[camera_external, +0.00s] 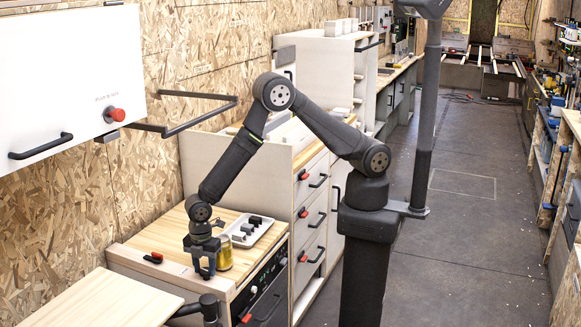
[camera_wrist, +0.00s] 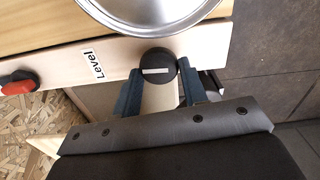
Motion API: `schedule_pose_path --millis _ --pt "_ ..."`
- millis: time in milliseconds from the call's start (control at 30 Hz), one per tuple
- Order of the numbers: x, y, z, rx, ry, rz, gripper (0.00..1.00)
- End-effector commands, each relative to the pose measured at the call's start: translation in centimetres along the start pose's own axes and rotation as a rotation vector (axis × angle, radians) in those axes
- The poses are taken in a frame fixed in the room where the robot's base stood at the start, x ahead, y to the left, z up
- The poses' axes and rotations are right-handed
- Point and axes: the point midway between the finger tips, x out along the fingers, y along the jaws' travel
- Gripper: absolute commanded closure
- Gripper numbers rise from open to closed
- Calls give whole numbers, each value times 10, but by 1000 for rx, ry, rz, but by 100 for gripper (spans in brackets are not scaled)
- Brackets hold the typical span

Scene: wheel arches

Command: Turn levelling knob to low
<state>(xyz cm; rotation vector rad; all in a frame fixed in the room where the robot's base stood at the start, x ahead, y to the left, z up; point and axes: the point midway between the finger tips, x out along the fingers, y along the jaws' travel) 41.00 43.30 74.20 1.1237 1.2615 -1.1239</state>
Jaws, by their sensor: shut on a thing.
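The levelling knob (camera_wrist: 157,70) is a round black knob with a white line on its face. It sits on the pale wooden front rail, beside a printed "Level" label (camera_wrist: 92,62). The white line lies nearly level across the wrist picture. My gripper (camera_wrist: 158,84) has one finger at each side of the knob and is shut on it. In the external view my gripper (camera_external: 204,265) points down at the front edge of the wooden counter (camera_external: 160,229); the knob is hidden there. I see no low mark.
A white tray (camera_external: 237,238) with dark blocks lies behind. A red-and-black handle (camera_external: 153,257) sits left on the rail.

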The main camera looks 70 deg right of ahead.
Motion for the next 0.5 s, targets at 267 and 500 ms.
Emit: schedule_pose_path --millis 267,500 --pt "0 -1 0 -262 0 0 84" --pt "0 -2 1 -468 0 1 84"
